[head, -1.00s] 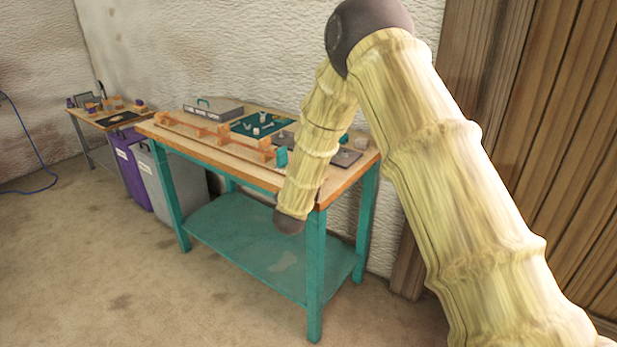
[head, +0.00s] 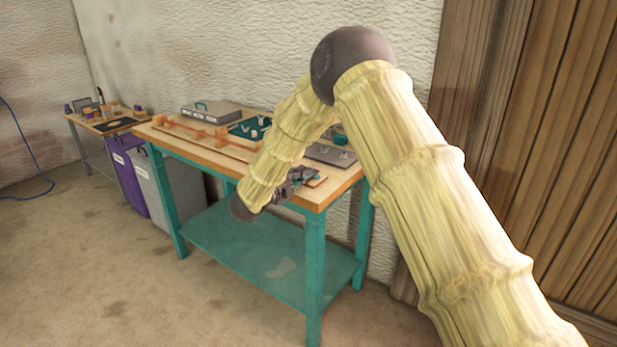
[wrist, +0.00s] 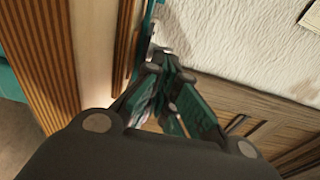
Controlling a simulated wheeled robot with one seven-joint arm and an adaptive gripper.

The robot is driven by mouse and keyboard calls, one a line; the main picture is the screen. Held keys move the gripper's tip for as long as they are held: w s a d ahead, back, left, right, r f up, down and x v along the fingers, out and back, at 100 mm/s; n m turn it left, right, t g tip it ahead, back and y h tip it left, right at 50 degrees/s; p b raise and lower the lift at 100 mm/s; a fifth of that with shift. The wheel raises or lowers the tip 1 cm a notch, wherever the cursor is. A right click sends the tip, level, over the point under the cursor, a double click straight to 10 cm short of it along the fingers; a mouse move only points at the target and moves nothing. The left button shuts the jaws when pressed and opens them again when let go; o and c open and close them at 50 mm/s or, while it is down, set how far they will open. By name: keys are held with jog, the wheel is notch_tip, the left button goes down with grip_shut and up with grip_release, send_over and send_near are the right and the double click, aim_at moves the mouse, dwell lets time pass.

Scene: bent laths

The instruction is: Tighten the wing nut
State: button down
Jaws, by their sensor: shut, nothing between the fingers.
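My gripper (head: 302,176) is shut and empty. It is small and partly hidden by my arm in the head view, over or beside the front right part of the workbench (head: 215,157). Its dark linkages and teal fingers fill the middle of the wrist view (wrist: 170,72). I cannot make out a wing nut in either view. A long wooden fixture with upright blocks (head: 190,131) lies along the bench's front, partly hidden by my arm. A grey plate (head: 328,155) with small pale pieces on it lies at the right end.
A grey bin (head: 160,185) and a purple bin (head: 125,170) stand left of the bench. A wooden panelled wall (head: 540,130) is at the right.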

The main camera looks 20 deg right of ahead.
jog(key=shift+w+a+b, duration=0.4)
jog(key=shift+w+b, duration=0.05)
jog(key=shift+b, duration=0.25)
jog(key=shift+s, duration=0.15)
dwell(1.1)
